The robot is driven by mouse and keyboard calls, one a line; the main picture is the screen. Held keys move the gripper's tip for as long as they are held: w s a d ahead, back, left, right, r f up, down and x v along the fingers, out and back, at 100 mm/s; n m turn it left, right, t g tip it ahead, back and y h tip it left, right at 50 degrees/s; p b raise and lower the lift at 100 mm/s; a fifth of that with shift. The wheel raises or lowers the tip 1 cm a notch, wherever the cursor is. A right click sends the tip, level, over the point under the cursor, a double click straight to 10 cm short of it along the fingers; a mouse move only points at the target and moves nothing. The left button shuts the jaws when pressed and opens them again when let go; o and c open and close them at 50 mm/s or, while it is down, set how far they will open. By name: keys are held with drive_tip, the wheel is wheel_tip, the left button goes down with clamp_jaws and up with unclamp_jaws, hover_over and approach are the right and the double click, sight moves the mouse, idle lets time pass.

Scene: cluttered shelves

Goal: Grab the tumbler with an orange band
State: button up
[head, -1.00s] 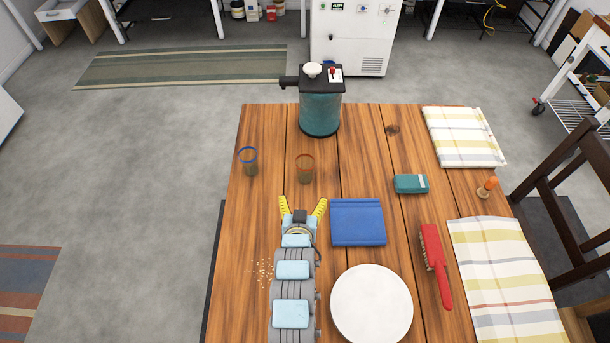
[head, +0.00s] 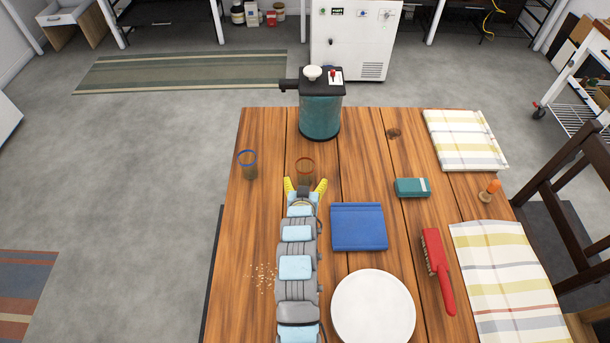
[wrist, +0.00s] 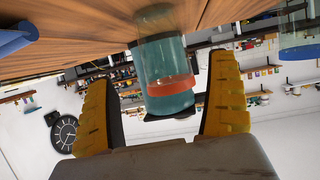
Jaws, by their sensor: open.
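The tumbler with an orange band (head: 305,165) is a clear glass standing on the wooden table. In the wrist view, which is tilted nearly upside down, its orange band (wrist: 171,86) shows in front of a teal shape. My gripper (head: 305,184) is open, with yellow fingers pointing at the tumbler from the near side. In the wrist view the tumbler appears in the gap between the two fingers, clear of both. How deep it sits between them is hard to tell. The lower part of the tumbler is partly hidden by my gripper in the head view.
A blue-rimmed tumbler (head: 248,165) stands to the left. A teal canister (head: 320,118) with a black top stands behind. A blue book-like item (head: 359,227), a white plate (head: 373,308), a teal box (head: 412,187) and a red brush (head: 438,270) lie to the right.

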drive_tip(key=shift+b+x, duration=0.65)
drive_tip(key=shift+x, duration=2.2)
drive_tip(key=shift+w+a+r, duration=0.1)
drive_tip(key=shift+a, duration=0.15)
drive_tip(key=c, duration=1.3)
